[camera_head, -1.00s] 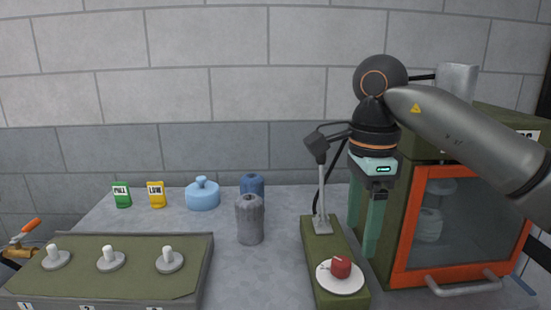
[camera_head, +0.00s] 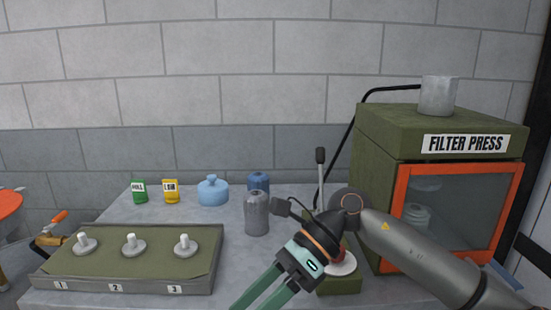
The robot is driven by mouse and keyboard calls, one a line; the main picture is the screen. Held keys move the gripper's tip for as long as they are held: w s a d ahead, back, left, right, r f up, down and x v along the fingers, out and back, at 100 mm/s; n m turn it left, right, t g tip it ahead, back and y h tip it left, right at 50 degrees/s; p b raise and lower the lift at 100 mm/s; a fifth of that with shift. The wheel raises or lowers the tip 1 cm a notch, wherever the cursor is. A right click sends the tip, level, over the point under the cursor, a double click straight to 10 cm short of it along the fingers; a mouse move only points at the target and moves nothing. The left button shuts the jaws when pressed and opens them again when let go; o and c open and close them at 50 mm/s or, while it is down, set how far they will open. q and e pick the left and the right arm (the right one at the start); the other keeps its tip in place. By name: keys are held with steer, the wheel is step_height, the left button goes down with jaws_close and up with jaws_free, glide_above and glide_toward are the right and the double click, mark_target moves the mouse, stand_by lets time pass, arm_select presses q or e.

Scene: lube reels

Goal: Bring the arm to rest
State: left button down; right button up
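My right arm comes in from the right, low across the front of the filter press (camera_head: 440,125). My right gripper (camera_head: 258,292) points down and to the left over the front of the table. Its two green fingers stand apart with a gap between them, and I see nothing held. The fingertips run off the bottom edge. The arm and gripper partly hide a green stand (camera_head: 340,285) with a white plate (camera_head: 345,268) and a red piece on it. My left gripper is not in view.
A tray with three numbered pegs (camera_head: 130,245) is at the left. A grey canister (camera_head: 257,215), a blue canister (camera_head: 259,182), a light blue jug (camera_head: 212,191), a green packet (camera_head: 139,191) and a yellow packet (camera_head: 170,191) stand behind. An upright lever (camera_head: 320,165) rises beside the press.

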steer(key=a+r+m+t+y+p, duration=0.25)
steer(key=a+r+m+y, duration=0.2)
steer(key=m+y, duration=0.75)
steer(key=w+d+f+m+t+h+p, duration=0.1)
steer(key=w+d+f+m+t+h, duration=0.4)
steer(key=m+t, duration=0.65)
steer(key=w+d+f+m+t+h+p, duration=0.1)
steer(key=w+d+f+m+t+h, duration=0.2)
steer(key=d+f+m+t, duration=0.8)
step_height(320, 180, down, 4)
steer(key=s+f+m+g+h, duration=0.1)
steer(key=s+m+g+h, duration=0.2)
steer(key=m+h, duration=0.5)
steer(key=s+d+f+m+g+h+p, duration=0.1)
steer(key=s+d+f+m+g, duration=0.2)
steer(key=s+f, duration=0.5)
steer(key=s+d+f+m+g+h+p, duration=0.1)
steer(key=s+d+f+m+g+h, duration=0.1)
steer(key=s+d+f+m+g, duration=0.2)
steer(key=s+d+f+m, duration=0.2)
steer(key=s+f, duration=0.2)
steer(key=shift+s+d, duration=0.15)
steer(key=shift+s, duration=0.1)
